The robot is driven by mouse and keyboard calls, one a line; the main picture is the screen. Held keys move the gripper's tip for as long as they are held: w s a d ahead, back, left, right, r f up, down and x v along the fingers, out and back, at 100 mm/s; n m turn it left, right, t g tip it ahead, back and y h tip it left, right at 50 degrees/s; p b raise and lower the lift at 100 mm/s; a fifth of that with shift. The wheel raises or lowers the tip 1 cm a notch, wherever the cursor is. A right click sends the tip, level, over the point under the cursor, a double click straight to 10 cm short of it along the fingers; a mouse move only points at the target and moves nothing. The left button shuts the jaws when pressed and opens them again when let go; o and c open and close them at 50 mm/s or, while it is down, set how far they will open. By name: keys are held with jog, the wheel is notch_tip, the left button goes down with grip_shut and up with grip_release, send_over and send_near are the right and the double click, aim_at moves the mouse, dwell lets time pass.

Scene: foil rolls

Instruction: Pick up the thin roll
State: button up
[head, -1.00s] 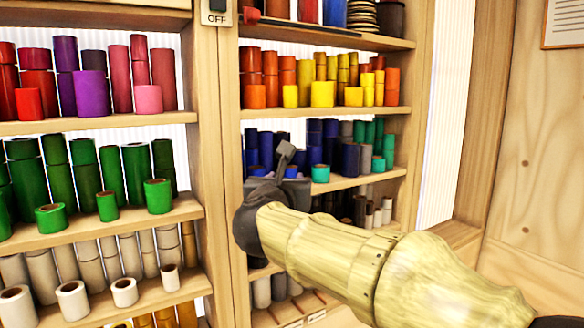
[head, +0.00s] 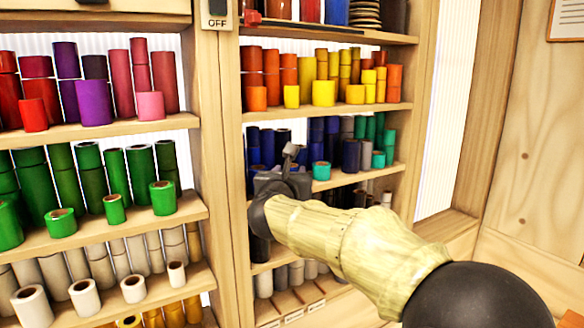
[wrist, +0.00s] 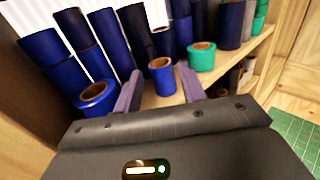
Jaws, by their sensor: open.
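A small narrow blue roll (wrist: 162,79), with a brown core showing on top, stands upright on the shelf in the wrist view; it looks like the thin roll. My gripper (wrist: 160,72) is open, its two fingers apart and pointing at the shelf. The small blue roll appears between and beyond the fingertips; I cannot tell the exact gap. A wider short blue roll (wrist: 97,97) stands left of the left finger. A short teal roll (wrist: 202,57) stands just right of and behind the small one. In the head view my gripper (head: 290,158) covers part of this shelf.
Tall dark blue rolls (wrist: 108,32) stand behind. The wooden shelf (wrist: 236,60) has bare board at its right front. A wooden upright (head: 224,150) stands left of my gripper. Orange and yellow rolls (head: 323,92) fill the shelf above. A green mat (wrist: 298,130) shows lower right.

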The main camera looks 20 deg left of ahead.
jog(key=shift+p+x, duration=0.55)
jog(key=shift+x, duration=0.35)
jog(key=shift+w, duration=0.25)
jog(key=shift+s, duration=0.1)
jog(key=c, duration=0.7)
